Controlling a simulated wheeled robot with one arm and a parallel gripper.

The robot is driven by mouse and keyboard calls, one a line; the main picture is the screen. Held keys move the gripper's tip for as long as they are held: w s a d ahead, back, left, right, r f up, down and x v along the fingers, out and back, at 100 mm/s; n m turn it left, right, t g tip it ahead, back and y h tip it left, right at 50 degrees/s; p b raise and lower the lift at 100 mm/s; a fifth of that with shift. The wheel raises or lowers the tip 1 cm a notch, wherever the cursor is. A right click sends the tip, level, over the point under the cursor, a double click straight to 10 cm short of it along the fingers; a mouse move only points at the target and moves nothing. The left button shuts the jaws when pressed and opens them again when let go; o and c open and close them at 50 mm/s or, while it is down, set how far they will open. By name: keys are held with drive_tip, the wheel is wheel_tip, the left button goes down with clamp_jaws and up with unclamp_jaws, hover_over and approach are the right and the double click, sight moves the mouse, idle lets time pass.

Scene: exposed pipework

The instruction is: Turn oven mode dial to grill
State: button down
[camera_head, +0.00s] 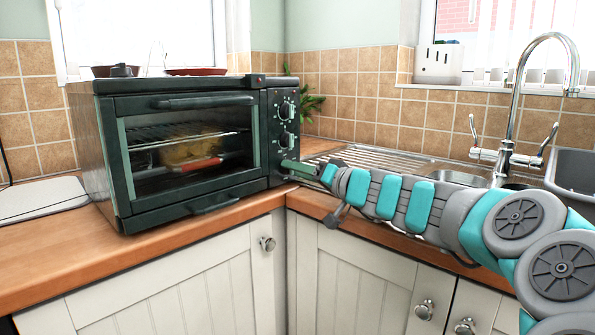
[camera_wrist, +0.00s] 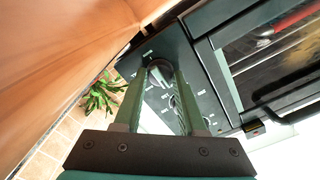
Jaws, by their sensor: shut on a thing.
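A dark green toaster oven (camera_head: 180,140) stands on the wooden counter with its glass door closed. Its control panel is on the right side of the front. The upper dial (camera_head: 286,110) and the middle dial (camera_head: 287,140) are visible and clear of my gripper. My gripper (camera_head: 288,166) is at the lower part of the panel and covers the lowest dial in the head view. In the wrist view my gripper (camera_wrist: 160,66) has its fingers on either side of the lowest dial (camera_wrist: 160,76), shut on it. The panel lettering is too small to read which setting it points to.
A sink with a tall tap (camera_head: 512,110) is at the right, with a metal drainer (camera_head: 375,160) beside the oven. A green plant (camera_head: 310,103) stands behind the oven.

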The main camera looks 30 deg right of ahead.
drive_tip(key=shift+m, duration=0.3)
drive_tip(key=m, duration=0.5)
drive_tip(key=shift+b, duration=0.3)
drive_tip(key=m, duration=0.6)
drive_tip(key=shift+m, duration=0.3)
drive_tip(key=m, duration=0.5)
drive_tip(key=shift+p, duration=0.3)
drive_tip(key=m, duration=0.6)
drive_tip(key=shift+f+m, duration=0.1)
drive_tip(key=shift+m, duration=0.3)
drive_tip(key=shift+c, duration=2.4)
unclamp_jaws()
